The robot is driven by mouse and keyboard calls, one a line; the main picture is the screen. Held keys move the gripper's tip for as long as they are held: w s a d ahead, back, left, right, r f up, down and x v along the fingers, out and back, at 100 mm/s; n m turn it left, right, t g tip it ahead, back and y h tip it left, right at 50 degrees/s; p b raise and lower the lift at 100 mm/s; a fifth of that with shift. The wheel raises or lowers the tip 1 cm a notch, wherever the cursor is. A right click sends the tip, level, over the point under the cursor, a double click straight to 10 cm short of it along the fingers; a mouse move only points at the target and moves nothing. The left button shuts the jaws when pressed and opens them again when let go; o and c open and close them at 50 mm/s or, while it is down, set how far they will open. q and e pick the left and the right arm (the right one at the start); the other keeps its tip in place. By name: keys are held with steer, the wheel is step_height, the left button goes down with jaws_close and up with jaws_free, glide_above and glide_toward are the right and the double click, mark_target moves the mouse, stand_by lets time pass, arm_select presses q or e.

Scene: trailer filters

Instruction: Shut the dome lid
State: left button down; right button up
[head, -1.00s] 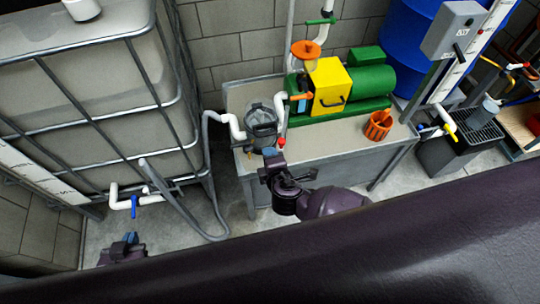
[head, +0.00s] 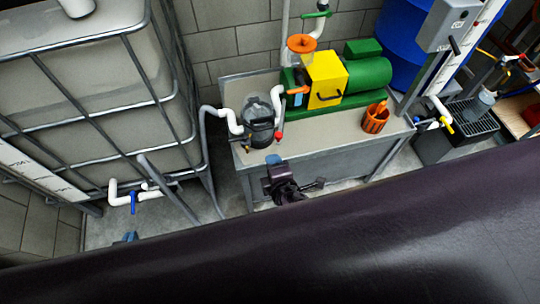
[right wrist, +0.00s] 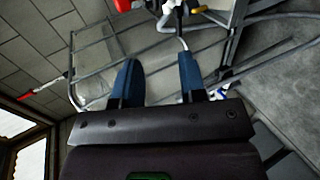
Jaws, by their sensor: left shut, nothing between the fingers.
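A dark strainer pot (head: 261,135) stands at the left end of the grey bench. A greyish see-through dome lid (head: 257,108) shows at its top. At this size I cannot tell whether the lid is seated or tilted. My right gripper (head: 274,161) is in front of the bench's near edge, below the pot in the picture and apart from it. In the right wrist view its two blue fingers (right wrist: 159,80) are spread with nothing between them. My left gripper (head: 130,237) is far left, shut and empty, with only its blue tip showing above my dark body.
White pipes (head: 229,117) and a red-handled valve (head: 279,136) flank the pot. A green pump with a yellow guard (head: 326,80) and an orange cup (head: 375,119) are on the bench (head: 330,140). A caged tank (head: 80,85) with a blue-handled valve (head: 133,202) stands left.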

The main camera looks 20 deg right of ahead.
arm_select(q)
steer(key=shift+w+r, duration=0.35)
steer(key=shift+w, duration=0.05)
arm_select(e)
steer(key=shift+v, duration=2)
arm_select(q)
steer(key=shift+s+f, duration=0.1)
steer(key=shift+s, duration=0.05)
arm_select(e)
steer(key=w+d+r+m+y, duration=0.25)
steer(key=d+m, duration=0.25)
steer(key=m, duration=0.6)
steer(key=s+d+f+m+h, duration=0.1)
steer(key=s+d+f+m, duration=0.1)
steer(key=d, duration=0.4)
steer(key=s+d+f+m+g+h, duration=0.1)
steer(key=s+d+f+m+h, duration=0.1)
steer(key=s+d+m, duration=0.2)
steer(key=s+d, duration=0.2)
steer(key=s, duration=0.1)
arm_select(q)
steer(key=shift+s, duration=0.1)
arm_select(e)
steer(key=shift+a+f, duration=0.1)
